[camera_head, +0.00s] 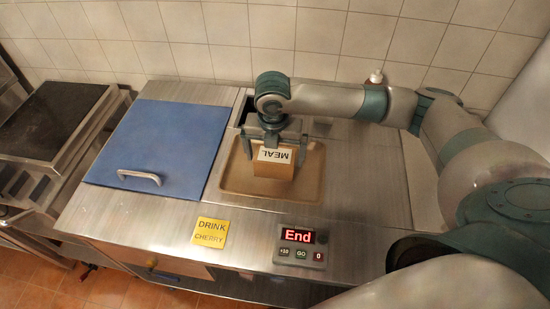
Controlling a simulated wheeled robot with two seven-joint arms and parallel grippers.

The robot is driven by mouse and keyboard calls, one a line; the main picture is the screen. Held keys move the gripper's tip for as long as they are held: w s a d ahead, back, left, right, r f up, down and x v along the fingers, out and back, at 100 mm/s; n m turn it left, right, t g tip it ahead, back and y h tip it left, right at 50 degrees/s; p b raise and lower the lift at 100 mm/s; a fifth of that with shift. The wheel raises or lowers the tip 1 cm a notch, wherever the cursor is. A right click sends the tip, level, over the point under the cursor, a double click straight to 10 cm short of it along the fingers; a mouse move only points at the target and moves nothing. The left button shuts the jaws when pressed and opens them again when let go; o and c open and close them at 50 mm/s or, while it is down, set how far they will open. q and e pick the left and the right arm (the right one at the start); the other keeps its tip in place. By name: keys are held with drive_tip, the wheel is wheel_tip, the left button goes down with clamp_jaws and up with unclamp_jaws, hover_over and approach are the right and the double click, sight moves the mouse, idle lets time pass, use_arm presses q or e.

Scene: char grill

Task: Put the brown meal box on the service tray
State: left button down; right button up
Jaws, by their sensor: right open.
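The brown meal box (273,169) has a white label with "MEAL" on its top. It sits on the tan service tray (245,187), in the tray's upper middle part. My right gripper (274,160) reaches down over the box with one finger on either side. Its jaws are open, and I cannot tell whether a finger touches the box. My left gripper is not in view.
A blue lid with a handle (160,140) lies left of the tray. A yellow "DRINK CHERRY" card (210,232) and a timer reading "End" (300,246) are at the counter's front. A dark griddle (48,118) stands far left. The counter right of the tray is clear.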

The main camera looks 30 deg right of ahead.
sight(274, 159)
drive_tip(key=r+b, duration=0.1)
drive_tip(key=r, duration=0.5)
drive_tip(key=r+b, duration=0.1)
drive_tip(key=r, duration=0.2)
drive_tip(key=shift+s+a+r+b, duration=0.15)
drive_tip(key=shift+s+a+b, duration=0.15)
drive_tip(key=shift+s+a, duration=0.1)
drive_tip(key=shift+s+r, duration=0.1)
drive_tip(key=shift+r, duration=0.45)
